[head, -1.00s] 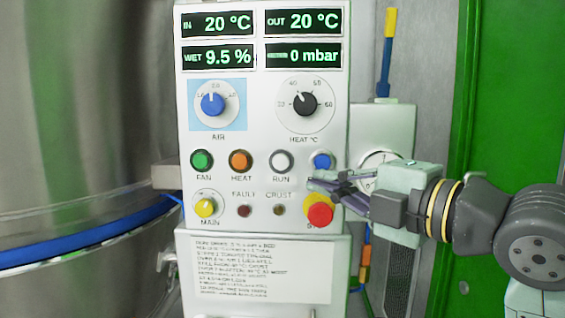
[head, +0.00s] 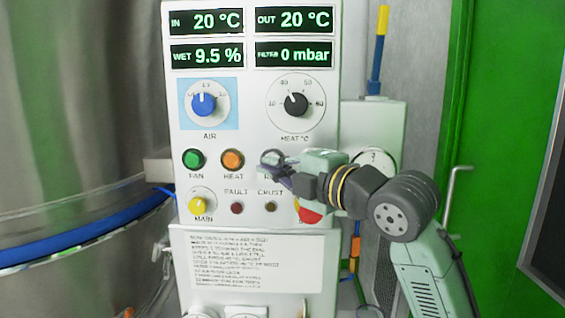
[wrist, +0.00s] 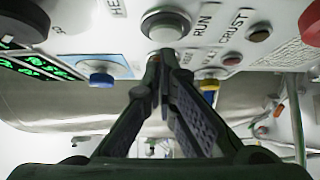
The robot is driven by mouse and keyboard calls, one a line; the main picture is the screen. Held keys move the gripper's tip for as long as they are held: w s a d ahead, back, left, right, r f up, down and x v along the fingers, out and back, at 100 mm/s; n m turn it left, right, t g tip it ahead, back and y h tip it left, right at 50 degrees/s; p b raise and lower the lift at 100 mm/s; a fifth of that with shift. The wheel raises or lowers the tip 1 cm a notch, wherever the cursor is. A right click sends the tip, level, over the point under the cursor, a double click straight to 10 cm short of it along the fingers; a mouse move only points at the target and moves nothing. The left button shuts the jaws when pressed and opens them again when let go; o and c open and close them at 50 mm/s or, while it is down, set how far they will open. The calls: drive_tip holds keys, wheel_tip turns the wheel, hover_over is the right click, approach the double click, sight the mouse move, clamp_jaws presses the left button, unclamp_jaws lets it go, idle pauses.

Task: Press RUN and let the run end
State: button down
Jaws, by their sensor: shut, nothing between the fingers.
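The grey-white RUN button (head: 271,156) is on the white control panel, right of the orange HEAT button (head: 232,160). My gripper (head: 268,168) is shut and empty, its fingertips in front of the RUN button and hiding part of it and its label. In the wrist view the RUN button (wrist: 166,26) shows clearly, with my shut fingertips (wrist: 160,60) at its lower edge; I cannot tell whether they touch. The displays (head: 251,37) read IN 20 °C, OUT 20 °C, WET 9.5 % and filter 0 mbar. The FAULT lamp (head: 237,207) and CRUST lamp (head: 270,207) look dark.
A red button (head: 308,213) sits below my gripper, partly hidden. The green FAN button (head: 194,159), yellow MAIN knob (head: 202,205), blue AIR knob (head: 205,104) and black HEAT knob (head: 296,105) are nearby. A steel vessel (head: 80,110) stands at left, a green door (head: 500,150) at right.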

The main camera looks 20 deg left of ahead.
drive_tip(key=shift+w+a, duration=0.2)
drive_tip(key=shift+w, duration=0.3)
